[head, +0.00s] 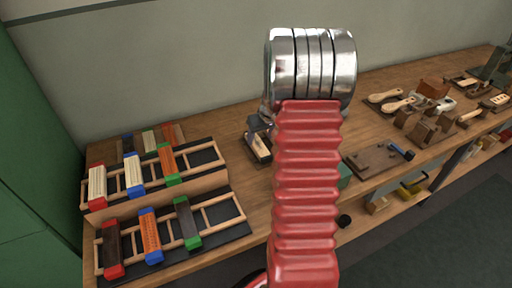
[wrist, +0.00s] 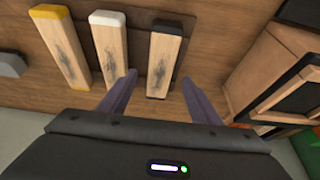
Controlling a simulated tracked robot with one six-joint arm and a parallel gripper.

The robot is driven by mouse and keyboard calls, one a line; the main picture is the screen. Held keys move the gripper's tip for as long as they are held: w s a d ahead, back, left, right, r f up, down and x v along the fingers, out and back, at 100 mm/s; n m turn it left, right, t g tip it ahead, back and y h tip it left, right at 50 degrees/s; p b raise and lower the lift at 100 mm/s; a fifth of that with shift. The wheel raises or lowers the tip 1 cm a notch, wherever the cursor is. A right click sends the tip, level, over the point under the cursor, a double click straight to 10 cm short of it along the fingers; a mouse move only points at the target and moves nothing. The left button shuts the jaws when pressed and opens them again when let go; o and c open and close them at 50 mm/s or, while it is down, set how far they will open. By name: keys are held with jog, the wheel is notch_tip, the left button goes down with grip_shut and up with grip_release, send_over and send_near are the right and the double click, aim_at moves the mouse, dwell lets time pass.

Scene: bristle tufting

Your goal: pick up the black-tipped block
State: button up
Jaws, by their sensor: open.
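The black-tipped block (wrist: 163,60) is a pale wooden bar with a dark smudge and black ends, seen in the wrist view. The block looks to be between or just beyond the fingertips; contact cannot be told. In the head view my arm hides much of the middle of the bench, and a pale block (head: 258,147) shows just left of the arm.
A white-tipped block (wrist: 109,48) and a yellow-tipped block (wrist: 62,47) lie to the left in the wrist view. A dark-framed wooden stand (wrist: 275,80) rises close on the right. Racks of coloured-end brushes (head: 165,205) fill the bench's left in the head view.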

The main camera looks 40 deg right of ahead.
aim_at(257, 143)
jog(key=shift+x, duration=2.45)
jog(key=shift+w, duration=0.1)
jog(key=shift+c, duration=0.2)
jog(key=c, duration=1.2)
jog(key=shift+r, duration=0.1)
notch_tip(257, 143, up, 18)
jog(key=shift+a, duration=0.1)
